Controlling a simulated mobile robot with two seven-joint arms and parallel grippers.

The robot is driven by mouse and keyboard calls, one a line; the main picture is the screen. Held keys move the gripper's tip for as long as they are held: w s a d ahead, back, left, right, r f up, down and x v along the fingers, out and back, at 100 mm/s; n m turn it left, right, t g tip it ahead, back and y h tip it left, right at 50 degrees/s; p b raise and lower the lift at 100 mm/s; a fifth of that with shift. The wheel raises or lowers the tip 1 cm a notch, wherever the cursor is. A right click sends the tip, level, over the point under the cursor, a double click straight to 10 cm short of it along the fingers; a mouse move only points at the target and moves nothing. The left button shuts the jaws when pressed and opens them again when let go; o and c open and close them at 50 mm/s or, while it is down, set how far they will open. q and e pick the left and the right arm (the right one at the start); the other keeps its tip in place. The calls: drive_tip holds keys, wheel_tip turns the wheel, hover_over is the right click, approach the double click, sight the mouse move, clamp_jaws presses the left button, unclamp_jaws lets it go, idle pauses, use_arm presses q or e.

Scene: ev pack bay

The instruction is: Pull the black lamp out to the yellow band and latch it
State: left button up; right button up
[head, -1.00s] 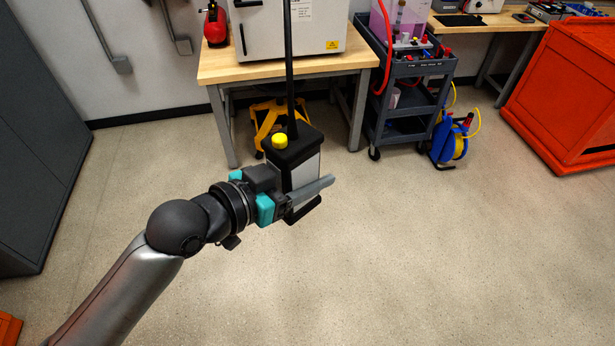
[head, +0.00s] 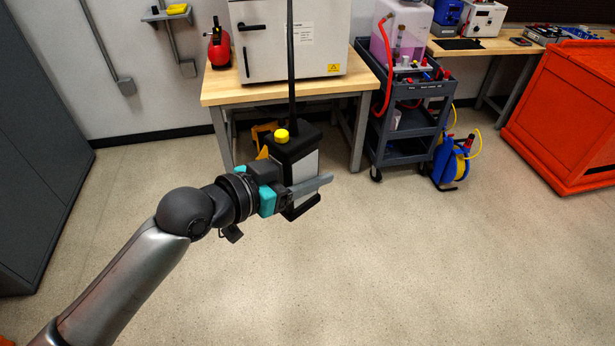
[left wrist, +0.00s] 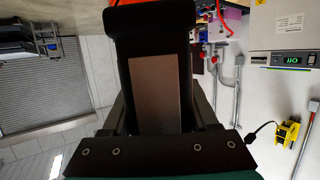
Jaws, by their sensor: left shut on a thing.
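The black lamp (head: 305,165) is a box-like black body with a pale grey panel, a yellow knob on top and a thin dark pole rising out of the top of the head view. My left gripper (head: 306,188) is shut on its lower body, with one long grey finger across the front. In the left wrist view the lamp's black body with a grey-brown panel (left wrist: 155,88) sits between the fingers. The lamp's upper end and any yellow band on the pole are out of view. My right gripper is not in view.
A wooden-topped bench (head: 280,91) with a white oven-like box (head: 275,40) stands behind the lamp. A dark cart (head: 402,130), a blue cable reel (head: 453,163) and an orange cabinet (head: 570,120) are to the right. A grey cabinet (head: 40,150) is at left. The front floor is clear.

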use_arm(q)
drive_tip(key=shift+w+r+b, duration=0.1)
drive_tip(key=shift+w+b, duration=0.5)
drive_tip(key=shift+w, duration=1.05)
